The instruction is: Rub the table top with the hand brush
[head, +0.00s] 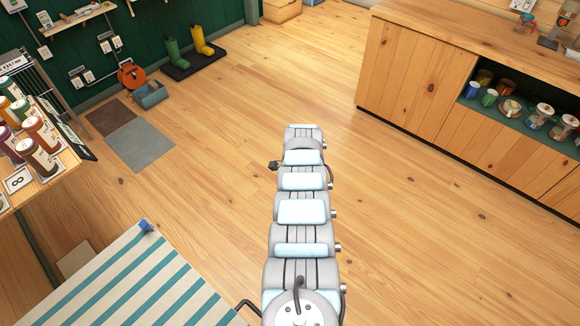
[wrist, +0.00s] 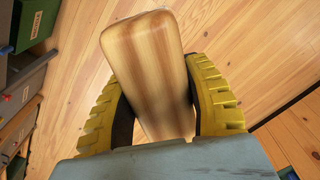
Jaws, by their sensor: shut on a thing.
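My gripper (wrist: 155,88) shows in the wrist view, its two yellow ribbed fingers closed on either side of a pale wooden block-like thing (wrist: 148,60), which looks like the back of the hand brush. Its bristles are not visible. The brush is held over the plank floor, apart from any table top. In the head view my arm reaches away up the middle, and the gripper and brush are hidden. A surface with a white and teal striped cover (head: 130,285) is at the lower left with a blue clip at its corner; I cannot tell whether it is the table.
A wooden counter (head: 410,75) with mugs and jars on its shelf stands at the right. A shelf of bottles (head: 35,160) is at the left. Boots (head: 195,45) and a grey-blue box (head: 150,95) stand near the green wall. The floor between is clear.

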